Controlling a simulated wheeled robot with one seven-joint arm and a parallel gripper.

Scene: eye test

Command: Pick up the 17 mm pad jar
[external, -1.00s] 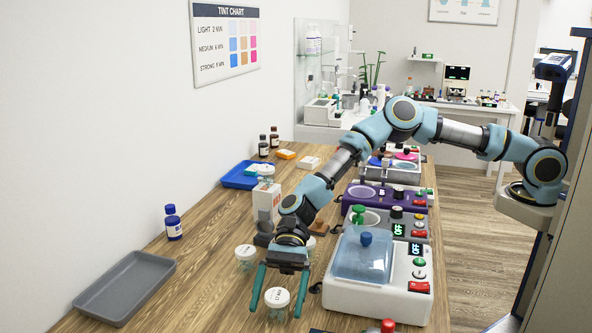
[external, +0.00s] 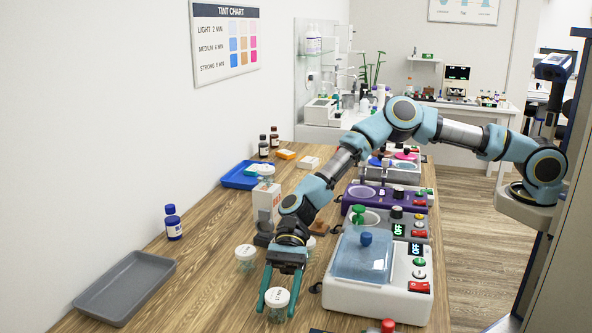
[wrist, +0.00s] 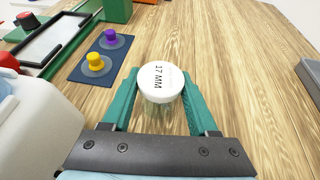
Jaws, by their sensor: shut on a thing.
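The 17 mm pad jar (external: 277,304) is a clear jar with a white lid. Its lid (wrist: 160,81) reads "17 MM" in the wrist view. My gripper (external: 277,300) is shut on the jar, with one teal finger on each side of it; the fingers also show in the wrist view (wrist: 160,95). The jar is upright at the front of the wooden table (external: 200,290). I cannot tell whether its base touches the table. Its lower part is mostly hidden in the wrist view.
Another white-lidded jar (external: 246,254) stands behind and left. A white bath unit (external: 375,298) with a blue lid is close on the right. A grey tray (external: 124,290) and a blue-capped bottle (external: 173,223) are at left. Bare table lies between tray and jar.

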